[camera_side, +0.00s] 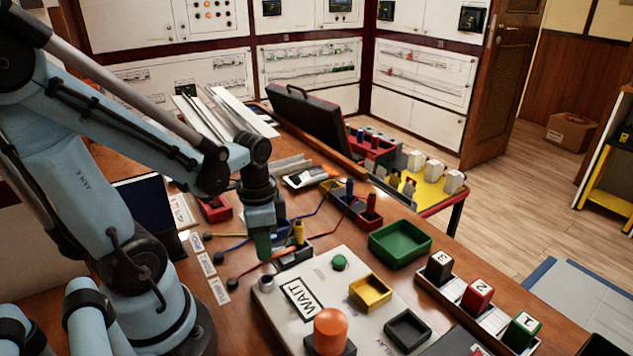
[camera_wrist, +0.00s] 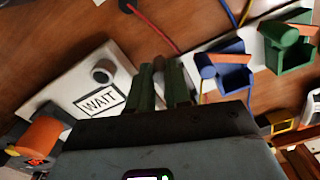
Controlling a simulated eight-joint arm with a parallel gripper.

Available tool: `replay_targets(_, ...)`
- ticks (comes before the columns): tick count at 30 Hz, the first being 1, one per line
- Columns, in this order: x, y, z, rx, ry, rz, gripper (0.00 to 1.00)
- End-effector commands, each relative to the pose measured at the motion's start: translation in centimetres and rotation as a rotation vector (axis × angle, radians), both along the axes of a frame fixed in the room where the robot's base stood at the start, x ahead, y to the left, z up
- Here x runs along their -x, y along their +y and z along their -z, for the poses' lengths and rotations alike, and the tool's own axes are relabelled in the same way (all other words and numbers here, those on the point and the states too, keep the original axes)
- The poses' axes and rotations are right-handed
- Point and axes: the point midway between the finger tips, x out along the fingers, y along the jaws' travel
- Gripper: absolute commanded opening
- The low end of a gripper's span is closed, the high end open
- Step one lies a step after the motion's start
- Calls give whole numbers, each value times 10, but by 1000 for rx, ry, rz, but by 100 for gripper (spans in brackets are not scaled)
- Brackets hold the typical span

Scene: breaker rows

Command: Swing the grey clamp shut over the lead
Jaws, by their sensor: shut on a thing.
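My gripper (camera_side: 264,246) is low over the bench at the near edge of the grey clamp's dark base (camera_side: 295,256). Its green fingers (camera_wrist: 161,92) are closed on a narrow greyish part, which I take to be the grey clamp's arm (camera_wrist: 159,66). The fingers and wrist hide most of the clamp, so its angle cannot be told. The red lead (camera_side: 255,275) runs from a black end on the bench towards the clamp. In the wrist view the red lead (camera_wrist: 155,28) passes out of sight near the fingertips.
A blue clamp (camera_wrist: 234,72) and a green clamp (camera_wrist: 285,46) stand beside the gripper, with blue and yellow leads nearby. The white WAIT panel (camera_side: 322,275) has a grey knob (camera_side: 266,283) close to my gripper. A green tray (camera_side: 400,243) stands to the right.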

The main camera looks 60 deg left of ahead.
Motion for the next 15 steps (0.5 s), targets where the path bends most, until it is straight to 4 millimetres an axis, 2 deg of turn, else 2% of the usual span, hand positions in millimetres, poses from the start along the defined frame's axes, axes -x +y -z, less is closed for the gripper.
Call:
replay_targets(6, 0, 1, 0, -3, 0, -1, 0)
replay_targets(7, 0, 1, 0, -3, 0, -1, 20)
replay_targets(9, 0, 1, 0, -3, 0, -1, 30)
replay_targets(12, 0, 1, 0, -3, 0, -1, 44)
replay_targets(15, 0, 0, 0, -2, 0, -2, 44)
